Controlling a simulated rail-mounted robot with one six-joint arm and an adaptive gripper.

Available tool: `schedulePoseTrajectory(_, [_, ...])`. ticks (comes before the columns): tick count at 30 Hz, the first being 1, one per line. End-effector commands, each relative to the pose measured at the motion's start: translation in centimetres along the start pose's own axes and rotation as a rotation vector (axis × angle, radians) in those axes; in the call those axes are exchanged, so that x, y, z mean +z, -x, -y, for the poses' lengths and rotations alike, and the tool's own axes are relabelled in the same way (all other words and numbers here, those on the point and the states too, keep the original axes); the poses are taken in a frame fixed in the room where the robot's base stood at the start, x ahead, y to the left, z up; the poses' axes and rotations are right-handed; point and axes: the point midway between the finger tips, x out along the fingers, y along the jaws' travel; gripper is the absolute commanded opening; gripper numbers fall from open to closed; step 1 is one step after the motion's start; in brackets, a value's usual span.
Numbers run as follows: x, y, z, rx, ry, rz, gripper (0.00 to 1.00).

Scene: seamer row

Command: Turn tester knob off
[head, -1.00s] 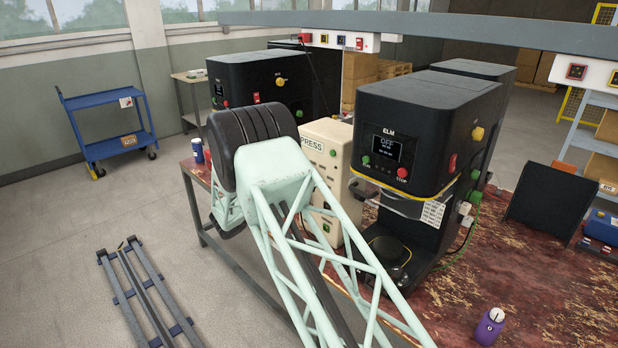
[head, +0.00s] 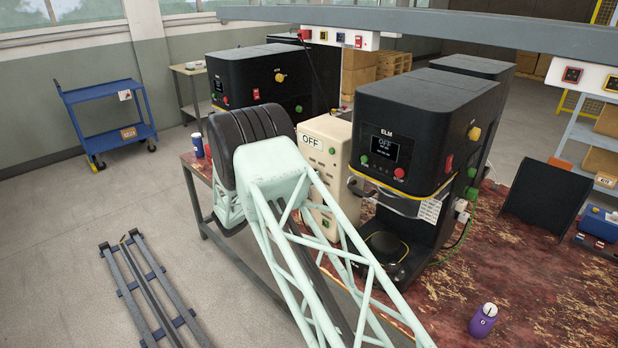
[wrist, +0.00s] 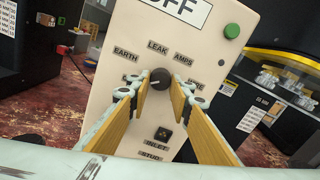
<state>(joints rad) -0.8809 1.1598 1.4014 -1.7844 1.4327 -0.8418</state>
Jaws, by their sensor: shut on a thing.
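The tester is a cream box (head: 322,150) on the bench, left of the black ELM machine in the head view. Its top display reads OFF, and its front also fills the wrist view (wrist: 205,55). The dark round knob (wrist: 160,76) sits among the labels EARTH, LEAK, AMPS and others partly hidden by my fingers. A pale mark shows on the knob, but its exact pointing is hard to tell. My gripper (wrist: 159,82) is shut on the knob, one finger on each side. In the head view my arm hides the gripper and knob.
A green button (wrist: 231,31) is at the tester's upper right, and a dark socket (wrist: 163,131) is below the knob. The black ELM machine (head: 425,110) stands close on the right. A purple bottle (head: 483,321) is on the bench's front right.

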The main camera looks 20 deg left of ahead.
Motion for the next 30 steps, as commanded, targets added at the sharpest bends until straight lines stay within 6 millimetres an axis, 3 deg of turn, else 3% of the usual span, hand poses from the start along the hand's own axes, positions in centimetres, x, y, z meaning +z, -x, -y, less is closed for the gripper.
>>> schedulePoseTrajectory(9, [-0.09,0.03,0.0,0.0,0.002,-0.001,0.09])
schedulePoseTrajectory(10, [-0.09,0.03,0.0,0.0,0.002,-0.001,0.22])
schedulePoseTrajectory(14, [-0.06,0.02,0.0,0.0,0.001,0.0,0.33])
schedulePoseTrajectory(30, [0.01,0.83,-0.06,0.001,0.001,0.0,0.33])
